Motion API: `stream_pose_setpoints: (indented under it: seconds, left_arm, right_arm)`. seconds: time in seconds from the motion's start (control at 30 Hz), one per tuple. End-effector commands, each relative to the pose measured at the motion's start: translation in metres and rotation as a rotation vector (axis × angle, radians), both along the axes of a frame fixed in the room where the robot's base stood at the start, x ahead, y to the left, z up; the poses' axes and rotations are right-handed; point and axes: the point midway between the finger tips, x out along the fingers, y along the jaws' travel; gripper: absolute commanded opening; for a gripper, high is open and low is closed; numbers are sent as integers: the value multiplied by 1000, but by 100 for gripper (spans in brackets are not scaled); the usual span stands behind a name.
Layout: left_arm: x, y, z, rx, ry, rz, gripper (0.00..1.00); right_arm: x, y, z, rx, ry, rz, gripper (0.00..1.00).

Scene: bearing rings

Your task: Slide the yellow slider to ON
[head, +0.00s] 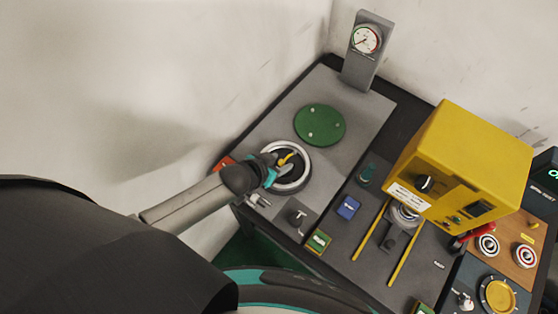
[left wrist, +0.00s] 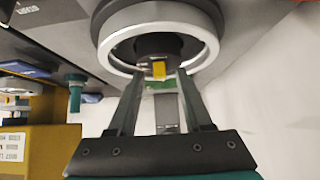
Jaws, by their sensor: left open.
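A small yellow tab (head: 287,158), which looks like the yellow slider, shows inside a silver-rimmed black ring (head: 306,172) on the grey panel. My left gripper (head: 277,165) is at this ring, with its dark wrist over the ring's left side. In the left wrist view, the yellow tab (left wrist: 158,71) shows between the two open fingers (left wrist: 160,80), in front of the ring's dark centre. I cannot tell whether either finger touches it. No ON marking is readable. My right gripper is not in view.
A green disc (head: 320,125) and a gauge stand (head: 366,62) are behind the ring. A yellow box (head: 465,160) stands to the right, by two yellow rails (head: 371,228). A blue block (head: 348,207), a green block (head: 318,241) and a dark T-handle (head: 297,217) are nearer.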

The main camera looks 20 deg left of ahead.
Motion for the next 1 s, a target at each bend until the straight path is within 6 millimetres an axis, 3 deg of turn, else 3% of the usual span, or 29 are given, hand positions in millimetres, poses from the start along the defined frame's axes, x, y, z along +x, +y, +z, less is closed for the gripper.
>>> stream_pose_setpoints:
  seconds: [0.07,0.5,1.0]
  left_arm:
    - [0,0,0,0,0,0,49]
    - [0,0,0,0,0,0,0]
    - [0,0,0,0,0,0,0]
  right_arm:
    - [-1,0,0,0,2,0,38]
    - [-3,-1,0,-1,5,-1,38]
    - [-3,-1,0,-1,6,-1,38]
